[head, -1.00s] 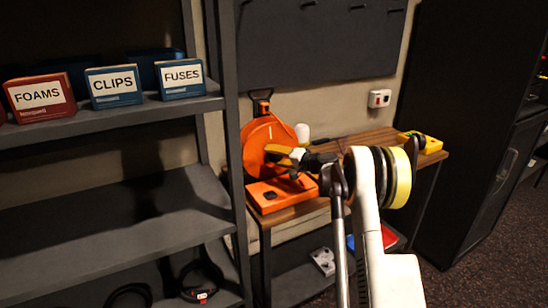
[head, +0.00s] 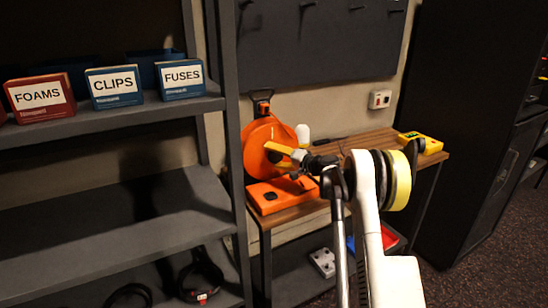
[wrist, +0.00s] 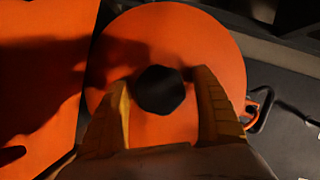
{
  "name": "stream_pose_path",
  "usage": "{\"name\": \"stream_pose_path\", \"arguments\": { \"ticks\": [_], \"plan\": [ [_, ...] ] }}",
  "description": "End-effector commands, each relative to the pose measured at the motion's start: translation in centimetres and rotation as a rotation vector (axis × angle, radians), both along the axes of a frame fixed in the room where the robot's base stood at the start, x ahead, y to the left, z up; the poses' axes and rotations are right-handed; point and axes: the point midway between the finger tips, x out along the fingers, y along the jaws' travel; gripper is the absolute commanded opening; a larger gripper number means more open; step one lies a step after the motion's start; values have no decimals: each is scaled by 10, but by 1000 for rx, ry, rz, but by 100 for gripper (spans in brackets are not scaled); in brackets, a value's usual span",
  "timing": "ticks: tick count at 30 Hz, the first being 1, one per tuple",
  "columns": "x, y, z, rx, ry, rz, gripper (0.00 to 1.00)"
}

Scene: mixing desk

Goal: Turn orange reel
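The orange reel (head: 262,133) stands upright on an orange base (head: 284,190) at the left end of the wooden bench. In the wrist view the reel's round face (wrist: 175,42) fills the middle, with a dark hexagonal knob (wrist: 160,90) at its centre. My gripper (wrist: 163,82) is open, with its yellow fingers on the left and right of the knob. Small gaps show between the fingers and the knob. In the head view my gripper (head: 280,150) is in front of the reel's face, and its fingers hide the knob.
A white cylinder (head: 302,134) stands behind the reel. A yellow device (head: 424,143) lies at the right end of the wooden bench (head: 372,141). A grey shelf unit (head: 130,190) with labelled boxes rises at left, and a dark cabinet (head: 455,120) at right.

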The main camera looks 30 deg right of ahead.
Motion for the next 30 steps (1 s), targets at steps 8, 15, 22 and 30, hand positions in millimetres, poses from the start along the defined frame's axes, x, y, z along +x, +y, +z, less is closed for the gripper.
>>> {"name": "stream_pose_path", "arguments": {
  "ticks": [8, 15, 22, 30],
  "plan": [
    [-8, -4, 2, -1, 0, -1, 76],
    [-53, -24, 10, -2, 0, -3, 76],
    [-94, -40, 16, 0, 0, -2, 76],
    [-110, -46, 19, 0, 0, 0, 76]
  ]
}}
